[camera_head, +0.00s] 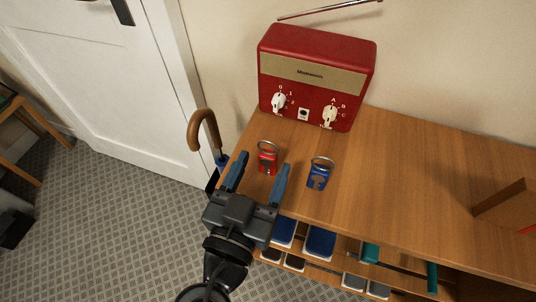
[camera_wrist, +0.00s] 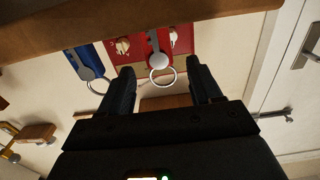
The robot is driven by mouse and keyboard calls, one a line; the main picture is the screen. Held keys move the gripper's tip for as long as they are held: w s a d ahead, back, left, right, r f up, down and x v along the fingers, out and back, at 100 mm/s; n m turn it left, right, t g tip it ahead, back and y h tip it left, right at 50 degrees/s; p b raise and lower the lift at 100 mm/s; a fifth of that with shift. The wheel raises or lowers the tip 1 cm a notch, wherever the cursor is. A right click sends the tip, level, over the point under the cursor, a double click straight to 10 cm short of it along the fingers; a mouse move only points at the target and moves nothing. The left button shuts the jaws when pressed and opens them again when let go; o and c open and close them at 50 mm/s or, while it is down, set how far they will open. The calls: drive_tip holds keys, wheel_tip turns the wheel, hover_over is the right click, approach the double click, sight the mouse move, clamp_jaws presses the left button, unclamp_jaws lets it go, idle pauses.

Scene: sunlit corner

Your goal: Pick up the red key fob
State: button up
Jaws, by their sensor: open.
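The red key fob (camera_head: 267,164) lies on the wooden cabinet top near its left end, with its metal ring toward the radio. The wrist view also shows the red fob (camera_wrist: 156,48), with its ring lying between my finger tips in that picture. My gripper (camera_head: 260,172) is open and empty, its fingers pointing toward the fob from the front edge. The fob appears just beyond the fingertips, apart from them. A blue key fob (camera_head: 318,176) with a ring lies to the right of the red one; it shows left of it in the wrist view (camera_wrist: 86,64).
A red radio (camera_head: 312,80) with an aerial stands behind the fobs. An umbrella with a curved wooden handle (camera_head: 205,128) stands at the cabinet's left end. Shelves with shoes (camera_head: 320,241) lie below the front edge. A wooden box (camera_head: 507,205) is far right; the top between is clear.

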sight(266, 159)
drive_tip(key=shift+p+x, duration=0.4)
drive_tip(key=shift+x, duration=1.6)
drive_tip(key=shift+c, duration=0.3)
